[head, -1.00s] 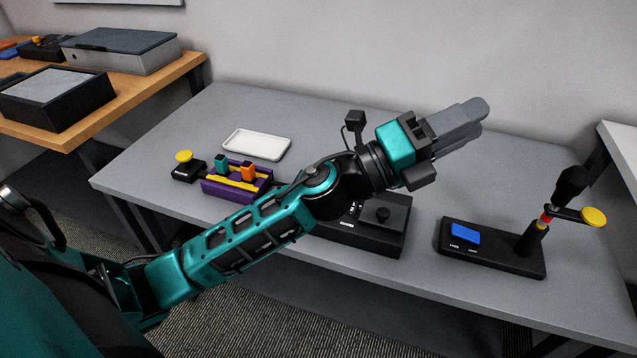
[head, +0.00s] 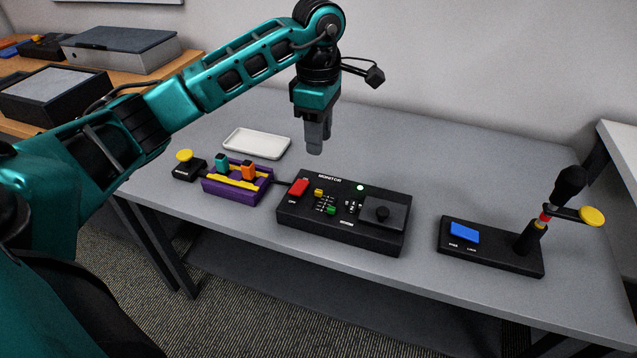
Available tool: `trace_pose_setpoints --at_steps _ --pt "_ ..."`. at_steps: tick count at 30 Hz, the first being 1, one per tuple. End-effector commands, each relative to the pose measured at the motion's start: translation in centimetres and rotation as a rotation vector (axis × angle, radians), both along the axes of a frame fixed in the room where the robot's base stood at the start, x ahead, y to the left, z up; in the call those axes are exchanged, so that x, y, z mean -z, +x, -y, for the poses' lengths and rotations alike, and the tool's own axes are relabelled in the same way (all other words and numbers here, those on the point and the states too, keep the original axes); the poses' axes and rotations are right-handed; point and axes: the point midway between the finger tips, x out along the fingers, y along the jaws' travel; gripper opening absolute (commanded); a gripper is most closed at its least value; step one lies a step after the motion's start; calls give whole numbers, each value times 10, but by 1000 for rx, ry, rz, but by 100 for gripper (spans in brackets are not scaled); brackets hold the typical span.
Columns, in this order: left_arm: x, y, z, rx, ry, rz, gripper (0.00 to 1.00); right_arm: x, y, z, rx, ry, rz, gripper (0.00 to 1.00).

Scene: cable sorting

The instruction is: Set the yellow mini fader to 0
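The yellow mini fader (head: 318,192) sits on the black monitor box (head: 360,238), in the upper left part of its top face, right of a red switch (head: 299,187). A green fader (head: 331,210) is just in front of it. The scale marks are too small to read. My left gripper (head: 314,150) points down above and behind the box, apart from it. Its fingers look close together with nothing between them. My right gripper is not in view.
A purple box (head: 237,190) with teal and orange levers stands left of the monitor box, and a yellow button (head: 184,157) further left. A white tray (head: 257,144) lies behind. A joystick box (head: 490,255) with a blue switch stands right. The back right table (head: 470,150) is clear.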

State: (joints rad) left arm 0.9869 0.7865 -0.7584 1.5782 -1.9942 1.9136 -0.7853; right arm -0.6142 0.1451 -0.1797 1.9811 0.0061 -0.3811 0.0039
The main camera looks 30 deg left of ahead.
Motion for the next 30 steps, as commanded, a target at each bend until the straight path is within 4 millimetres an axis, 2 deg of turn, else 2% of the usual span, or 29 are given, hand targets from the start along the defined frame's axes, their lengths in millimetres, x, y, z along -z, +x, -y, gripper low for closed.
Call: trace_pose_setpoints --at_steps 5,12,18,24,30 --pt "24 -2 -1 0 6 -9 38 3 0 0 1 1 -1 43" --pt "75 -2 -1 -1 4 -9 38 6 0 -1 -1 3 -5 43" --pt "109 -2 0 0 2 -7 38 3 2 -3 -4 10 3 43" --pt "125 -1 0 0 2 -5 38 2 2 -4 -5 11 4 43" --pt "127 -1 0 1 3 -3 38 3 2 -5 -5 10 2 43"
